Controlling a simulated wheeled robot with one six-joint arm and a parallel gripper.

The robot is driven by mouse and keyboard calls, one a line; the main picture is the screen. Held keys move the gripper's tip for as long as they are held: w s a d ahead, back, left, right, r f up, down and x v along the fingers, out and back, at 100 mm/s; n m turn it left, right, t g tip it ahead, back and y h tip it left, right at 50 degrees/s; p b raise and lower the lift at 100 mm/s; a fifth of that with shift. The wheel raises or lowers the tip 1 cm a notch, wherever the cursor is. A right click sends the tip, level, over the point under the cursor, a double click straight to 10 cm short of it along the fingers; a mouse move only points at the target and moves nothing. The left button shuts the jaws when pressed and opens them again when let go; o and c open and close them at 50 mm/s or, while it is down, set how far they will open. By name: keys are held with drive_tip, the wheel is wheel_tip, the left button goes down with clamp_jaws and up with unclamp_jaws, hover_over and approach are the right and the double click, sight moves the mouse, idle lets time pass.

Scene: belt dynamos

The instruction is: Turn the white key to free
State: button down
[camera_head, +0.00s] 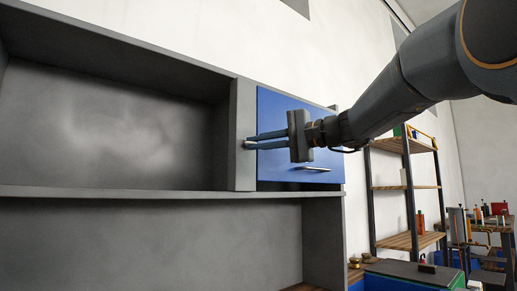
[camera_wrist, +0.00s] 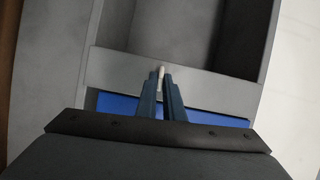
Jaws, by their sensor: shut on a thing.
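The white key (camera_wrist: 161,70) shows as a small pale piece between the fingertips of my gripper (camera_wrist: 160,80) in the wrist view. In the head view only a pale bit of the key (camera_head: 248,144) shows at the tips. It sits on the grey upright beside the blue door (camera_head: 277,104). My gripper (camera_head: 248,140) is shut on the key, its fingers reaching left across the front of the door. The fingers hide most of the key, and I cannot read its turn angle or any marking.
The blue door has a silver handle (camera_head: 313,169) low on its front, below my fingers. Open grey shelf bays (camera_head: 110,125) lie left of the upright.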

drive_tip(key=shift+m, duration=0.5)
drive_tip(key=c, duration=1.9)
unclamp_jaws()
drive_tip(key=shift+o, duration=0.2)
drive_tip(key=b+v, duration=0.1)
drive_tip(key=v, duration=0.6)
drive_tip(key=shift+s+d+f, duration=0.15)
drive_tip(key=shift+d+f, duration=0.1)
drive_tip(key=shift+d, duration=0.15)
